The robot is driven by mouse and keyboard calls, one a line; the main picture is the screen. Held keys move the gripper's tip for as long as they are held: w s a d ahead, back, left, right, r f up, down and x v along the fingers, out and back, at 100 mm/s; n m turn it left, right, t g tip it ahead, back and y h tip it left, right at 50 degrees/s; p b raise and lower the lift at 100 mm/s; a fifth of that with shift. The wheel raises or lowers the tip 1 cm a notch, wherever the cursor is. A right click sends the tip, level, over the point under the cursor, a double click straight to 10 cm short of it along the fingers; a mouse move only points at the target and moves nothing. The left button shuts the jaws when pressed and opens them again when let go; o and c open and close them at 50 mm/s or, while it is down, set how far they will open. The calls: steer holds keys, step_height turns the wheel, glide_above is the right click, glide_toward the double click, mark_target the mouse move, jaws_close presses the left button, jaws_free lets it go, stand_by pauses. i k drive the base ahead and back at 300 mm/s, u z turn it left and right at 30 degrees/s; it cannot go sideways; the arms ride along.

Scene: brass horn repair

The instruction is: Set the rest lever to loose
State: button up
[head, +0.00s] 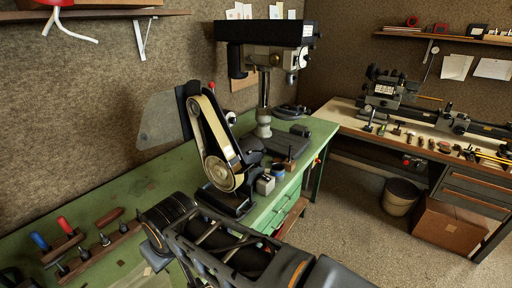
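A belt grinder (218,150) with a tan belt stands on the green bench (120,178) near the middle of the head view. A dark part (250,150) sits close against the right side of its belt. I cannot tell whether that part is the rest. The rest lever and its setting cannot be made out. My gripper's fingers do not show.
A drill press (265,75) stands behind the grinder. A small grey block (265,184) and a blue cup (278,170) are right of its base. Tool racks (100,247) lie at the lower left. A lathe (385,92), bin (400,196) and cardboard box (449,225) are at right.

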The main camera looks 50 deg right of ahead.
mark_target(263, 150)
steer(key=z, duration=1.05)
steer(key=k, duration=0.7)
steer(key=z, duration=0.9)
steer(key=i, duration=0.2)
steer(key=u, duration=0.5)
